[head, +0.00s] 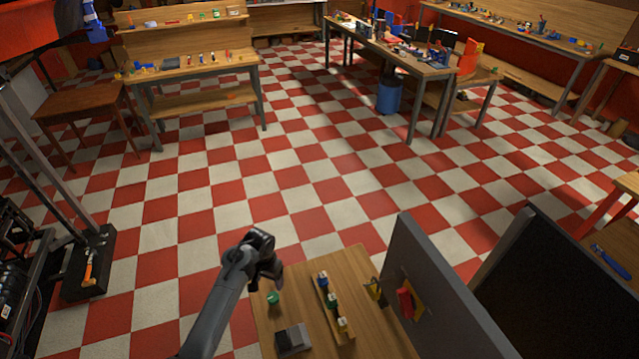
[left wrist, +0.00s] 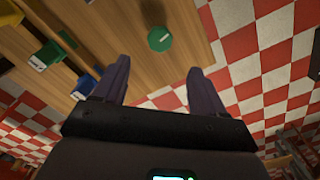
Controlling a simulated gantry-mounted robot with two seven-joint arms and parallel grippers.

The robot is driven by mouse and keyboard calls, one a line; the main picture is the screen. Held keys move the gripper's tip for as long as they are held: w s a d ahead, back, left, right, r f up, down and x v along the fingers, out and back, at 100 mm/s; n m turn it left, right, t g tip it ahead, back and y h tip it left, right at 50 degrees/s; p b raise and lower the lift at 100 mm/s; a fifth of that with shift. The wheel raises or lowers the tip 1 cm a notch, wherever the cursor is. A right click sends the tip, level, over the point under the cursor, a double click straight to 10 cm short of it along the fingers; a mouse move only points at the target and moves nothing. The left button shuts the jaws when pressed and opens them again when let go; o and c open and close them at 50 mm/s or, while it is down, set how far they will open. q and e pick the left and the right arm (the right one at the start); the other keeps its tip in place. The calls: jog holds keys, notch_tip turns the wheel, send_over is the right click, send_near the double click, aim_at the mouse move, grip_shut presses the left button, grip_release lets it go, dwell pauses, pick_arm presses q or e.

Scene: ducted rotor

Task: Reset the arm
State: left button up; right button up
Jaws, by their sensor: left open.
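My left gripper (head: 277,276) is over the left edge of the wooden table in the head view. In the left wrist view its two fingers (left wrist: 158,88) stand wide apart with nothing between them. A small green round object (left wrist: 159,39) lies on the table just beyond the fingers, apart from them. It also shows in the head view (head: 272,298) near the table's left edge. My right gripper is in neither view.
The wooden table (head: 350,264) bears a strip (head: 333,310) with several coloured pieces and a dark grey box (head: 293,340). Two upright grey panels (head: 430,290) rise at its right. Checkered floor (head: 250,185) lies open beyond; workbenches (head: 190,70) stand farther back.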

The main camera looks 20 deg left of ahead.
pick_arm(q)
jog(key=s+f, duration=0.2)
jog(key=s, duration=0.1)
jog(key=s+f+g+p, duration=0.1)
jog(key=s+f, duration=0.1)
jog(key=s, duration=0.1)
jog(key=s+f+g, duration=0.1)
jog(key=s+f, duration=0.2)
jog(key=s, duration=0.1)
jog(key=shift+s+d+p, duration=0.1)
jog(key=shift+p, duration=0.3)
jog(key=s+f+p, duration=0.2)
jog(key=s, duration=0.8)
jog(key=s+d+r+m+y+p, duration=0.1)
jog(key=s+d+r+m+p, duration=0.3)
jog(key=s, duration=0.6)
jog(key=d+r+t, duration=0.2)
jog(key=d+r, duration=0.2)
jog(key=r, duration=0.8)
jog(key=w+d+r+n+t+h, duration=0.1)
jog(key=d+r+t, duration=0.2)
jog(key=r, duration=0.9)
jog(key=shift+d+n+t, duration=0.3)
jog(key=shift+d, duration=0.7)
